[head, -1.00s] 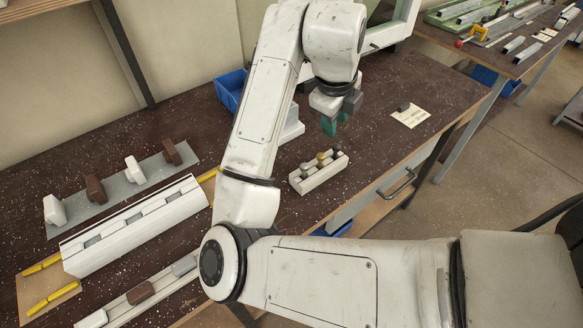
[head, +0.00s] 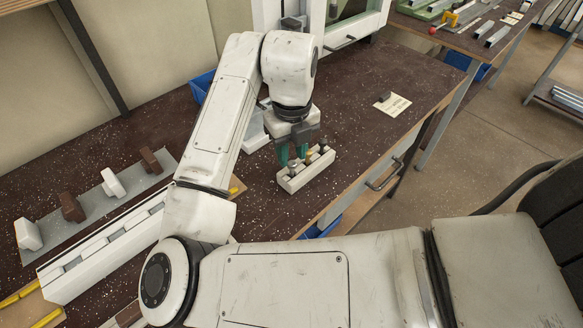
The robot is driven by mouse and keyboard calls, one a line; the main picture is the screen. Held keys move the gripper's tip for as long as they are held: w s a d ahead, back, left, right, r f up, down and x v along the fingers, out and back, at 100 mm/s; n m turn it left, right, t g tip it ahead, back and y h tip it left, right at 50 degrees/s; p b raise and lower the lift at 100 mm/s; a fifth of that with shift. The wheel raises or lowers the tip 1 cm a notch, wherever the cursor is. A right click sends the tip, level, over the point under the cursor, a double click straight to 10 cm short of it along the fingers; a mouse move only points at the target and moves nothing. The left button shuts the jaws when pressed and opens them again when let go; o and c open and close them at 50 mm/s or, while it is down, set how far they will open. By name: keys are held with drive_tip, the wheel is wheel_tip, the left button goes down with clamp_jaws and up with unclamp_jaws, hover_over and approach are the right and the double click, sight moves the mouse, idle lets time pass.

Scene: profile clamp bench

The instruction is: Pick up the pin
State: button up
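A white block (head: 306,176) on the dark bench holds a short row of pins. A brass-topped pin (head: 309,157) stands in the middle, a dark pin (head: 324,147) at the far right end, and another dark pin (head: 293,168) at the near left end. My gripper (head: 292,156) points down over the left half of the block. Its two green fingertips are apart, just above or around the near left pin. I cannot tell whether they touch it. The fingers partly hide the back of the block.
A paper card (head: 393,105) with a small dark piece lies to the right. A blue bin (head: 203,84) stands behind my arm. A grey plate (head: 95,205) with brown and white clamps and a long white profile (head: 100,255) are at left. Bare bench lies right of the block.

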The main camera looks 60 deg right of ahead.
sight(292, 163)
wheel_tip(292, 163, down, 4)
drive_tip(key=shift+a+f, duration=0.1)
drive_tip(key=shift+c, duration=0.2)
clamp_jaws()
